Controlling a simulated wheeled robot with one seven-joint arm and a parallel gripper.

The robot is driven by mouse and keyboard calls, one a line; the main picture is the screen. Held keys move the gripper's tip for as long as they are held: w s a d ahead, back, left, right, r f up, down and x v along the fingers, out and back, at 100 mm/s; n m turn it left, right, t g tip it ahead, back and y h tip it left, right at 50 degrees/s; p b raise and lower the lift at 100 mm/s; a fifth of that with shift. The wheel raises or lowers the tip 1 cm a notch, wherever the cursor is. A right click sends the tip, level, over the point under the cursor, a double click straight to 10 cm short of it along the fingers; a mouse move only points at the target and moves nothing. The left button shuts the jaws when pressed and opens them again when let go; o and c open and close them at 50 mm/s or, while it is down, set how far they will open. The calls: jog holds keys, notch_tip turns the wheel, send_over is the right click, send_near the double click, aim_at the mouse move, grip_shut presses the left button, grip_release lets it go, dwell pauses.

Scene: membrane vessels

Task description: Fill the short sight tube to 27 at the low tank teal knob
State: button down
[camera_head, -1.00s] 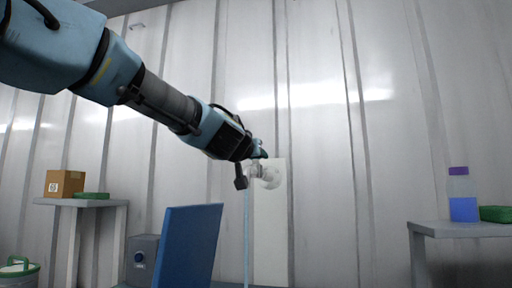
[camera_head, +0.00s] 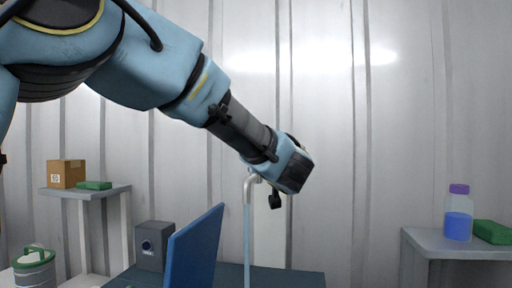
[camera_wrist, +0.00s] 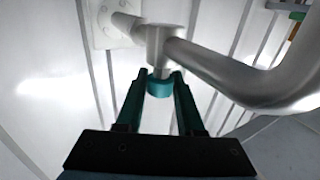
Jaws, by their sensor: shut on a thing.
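A teal knob (camera_wrist: 160,86) sits on the metal valve body (camera_wrist: 165,45) of a wall tap in the wrist view. My gripper (camera_wrist: 161,77) is shut on the knob, with one finger on each side. The tap's bent spout (camera_head: 251,184) also shows in the head view, and a thin light-blue stream (camera_head: 247,235) hangs straight down from it. In the head view my wrist hides the knob and my fingers. I cannot make out the short sight tube, its scale or the low tank.
A blue upright panel (camera_head: 194,250) and a grey box (camera_head: 154,246) stand at the dark table (camera_head: 290,278). A left shelf (camera_head: 88,192) holds a carton and green item. A right table (camera_head: 440,243) bears a blue-filled bottle (camera_head: 458,222) and green item. A corrugated wall is behind.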

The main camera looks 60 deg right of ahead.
jog(key=shift+n+t+y+p, duration=0.5)
jog(key=shift+y, duration=0.1)
jog(key=c, duration=0.5)
grip_release()
jog(key=b+v, duration=0.4)
jog(key=v, duration=0.6)
jog(key=shift+s+a+b, duration=0.25)
jog(key=shift+a+b, duration=0.05)
jog(key=shift+a, duration=0.05)
